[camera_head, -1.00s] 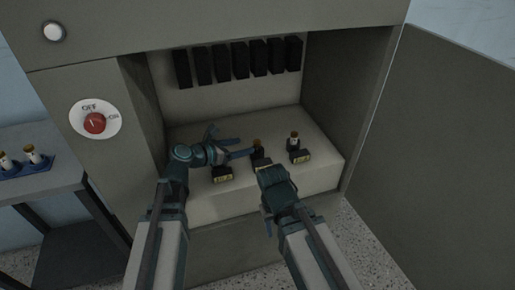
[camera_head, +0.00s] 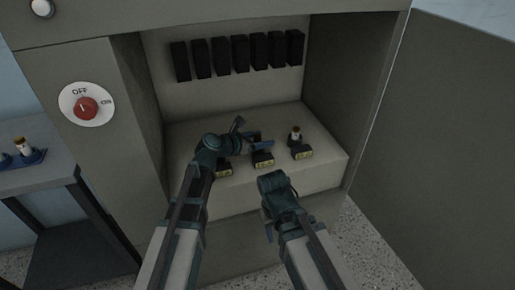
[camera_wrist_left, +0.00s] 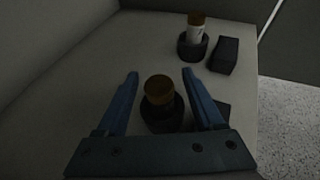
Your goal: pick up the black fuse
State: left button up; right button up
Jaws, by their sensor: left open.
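The black fuse (camera_wrist_left: 158,88), with a brown cap, stands upright in a round dark holder (camera_wrist_left: 157,118) in the left wrist view. My left gripper (camera_wrist_left: 162,78) is open, with one blue finger on each side of the fuse and visible gaps between. In the head view my left gripper (camera_head: 253,132) is at the middle holder and mostly hides the fuse. A white fuse with a brown cap (camera_head: 296,134) stands in the holder to the right; it also shows in the left wrist view (camera_wrist_left: 197,27). My right gripper (camera_head: 272,184) is in front of the ledge; its fingers are hidden.
The cabinet ledge (camera_head: 322,170) carries black blocks with yellow labels (camera_head: 302,153). A row of black modules (camera_head: 239,52) hangs on the back wall. A red switch (camera_head: 86,107) is on the left panel. A side table (camera_head: 48,170) holds a blue tray with a fuse.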

pick_arm(q)
jog(key=shift+w+d+f, duration=0.25)
jog(key=shift+w+d, duration=0.15)
grip_shut()
pick_arm(e)
jog(key=shift+f, duration=0.2)
pick_arm(q)
jog(key=shift+r, duration=0.15)
pick_arm(e)
jog(key=shift+r, duration=0.1)
